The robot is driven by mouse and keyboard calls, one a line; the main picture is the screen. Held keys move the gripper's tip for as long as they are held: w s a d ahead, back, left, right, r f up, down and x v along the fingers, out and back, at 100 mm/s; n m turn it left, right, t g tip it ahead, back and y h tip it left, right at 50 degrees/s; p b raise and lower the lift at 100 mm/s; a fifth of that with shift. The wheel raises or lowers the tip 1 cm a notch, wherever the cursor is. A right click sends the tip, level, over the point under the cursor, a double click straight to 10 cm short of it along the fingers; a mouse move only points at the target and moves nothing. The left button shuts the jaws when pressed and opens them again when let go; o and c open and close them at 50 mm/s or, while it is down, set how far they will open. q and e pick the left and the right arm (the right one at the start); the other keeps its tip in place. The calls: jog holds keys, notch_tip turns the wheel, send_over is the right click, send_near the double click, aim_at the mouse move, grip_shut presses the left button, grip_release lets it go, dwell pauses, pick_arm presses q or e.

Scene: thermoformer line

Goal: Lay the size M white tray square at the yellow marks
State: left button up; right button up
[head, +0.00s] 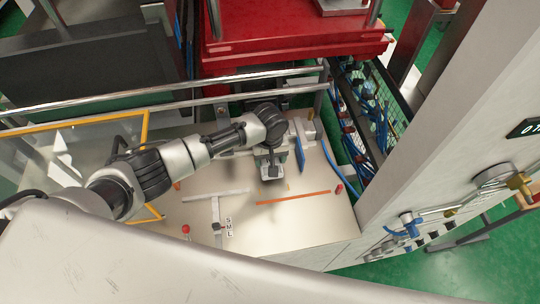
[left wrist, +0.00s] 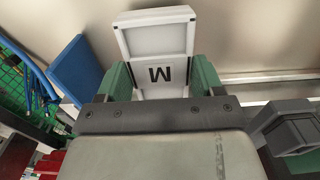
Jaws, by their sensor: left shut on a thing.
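In the left wrist view a white framed tray (left wrist: 153,33) with a black "M" label sits between the two green fingers of my left gripper (left wrist: 163,82), which is shut on it. In the head view the left gripper (head: 270,170) is over the back middle of the pale table; the tray is mostly hidden there by the gripper and cannot be made out clearly. A small yellow-orange mark (head: 289,186) shows just right of the gripper. I cannot tell whether the tray touches the table. My right gripper is not in view.
An orange bar (head: 293,197) lies on the table in front of the gripper. A grey T-shaped rail (head: 215,208) with an "S M L" label (head: 229,227) is front left. A blue plate (head: 299,155) stands close right. Red knobs (head: 186,229) rise near the edges. The front right tabletop is clear.

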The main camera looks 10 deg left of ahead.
pick_arm(q)
jog(key=shift+f+b, duration=0.7)
jog(key=shift+f, duration=0.9)
jog(key=o, duration=1.3)
jog(key=shift+r, duration=0.1)
notch_tip(320, 180, up, 11)
jog(key=shift+f+b, duration=0.15)
jog(key=shift+b, duration=0.7)
